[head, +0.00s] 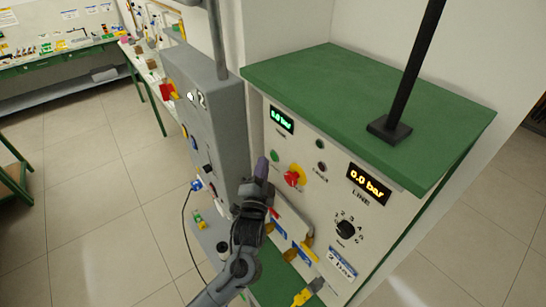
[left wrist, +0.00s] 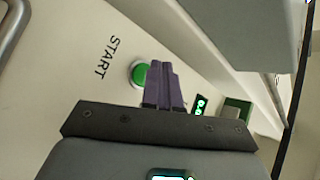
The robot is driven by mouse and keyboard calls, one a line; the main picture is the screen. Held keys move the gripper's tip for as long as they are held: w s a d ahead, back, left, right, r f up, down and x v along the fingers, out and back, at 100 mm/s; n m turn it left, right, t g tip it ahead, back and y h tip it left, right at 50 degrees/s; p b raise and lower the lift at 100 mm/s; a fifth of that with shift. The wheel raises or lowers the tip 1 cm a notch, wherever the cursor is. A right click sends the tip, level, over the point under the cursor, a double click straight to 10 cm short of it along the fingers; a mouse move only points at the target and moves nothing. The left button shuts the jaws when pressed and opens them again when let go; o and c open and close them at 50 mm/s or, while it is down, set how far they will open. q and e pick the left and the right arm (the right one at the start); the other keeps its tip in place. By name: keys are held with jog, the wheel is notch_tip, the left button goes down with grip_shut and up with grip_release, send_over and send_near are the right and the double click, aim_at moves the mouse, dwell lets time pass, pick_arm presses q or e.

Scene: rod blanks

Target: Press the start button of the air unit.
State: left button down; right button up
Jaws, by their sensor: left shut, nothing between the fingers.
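The air unit (head: 310,135) is a pale cabinet with a green top, right of centre in the head view. Its green start button (head: 275,156) shows just beside my left fingertips, and in the left wrist view the round green button (left wrist: 140,74) has a metal ring and the word START beside it. My left gripper (head: 262,168) has purple fingers, pressed together and empty. In the left wrist view the left gripper (left wrist: 164,72) overlaps the button's edge; I cannot tell whether they touch. My right gripper is in neither view.
A red stop knob on yellow (head: 294,177) sits right of the start button. A selector dial (head: 346,229) and an amber 0.0 bar display (head: 368,183) are further right. A grey box (head: 210,115) stands close on the left. A black post (head: 410,75) rises from the top.

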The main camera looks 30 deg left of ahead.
pick_arm(q)
jog(key=shift+w, duration=0.15)
jog(key=shift+w+d, duration=0.15)
jog(key=shift+w, duration=0.1)
dwell(0.6)
jog(key=shift+w+d+p, duration=0.1)
jog(key=shift+w+p, duration=0.25)
dwell(0.4)
jog(key=shift+s, duration=0.1)
dwell(0.3)
jog(key=shift+s+a+p, duration=0.25)
jog(key=shift+s+p, duration=0.35)
jog(key=shift+s, duration=0.05)
jog(key=shift+s, duration=0.1)
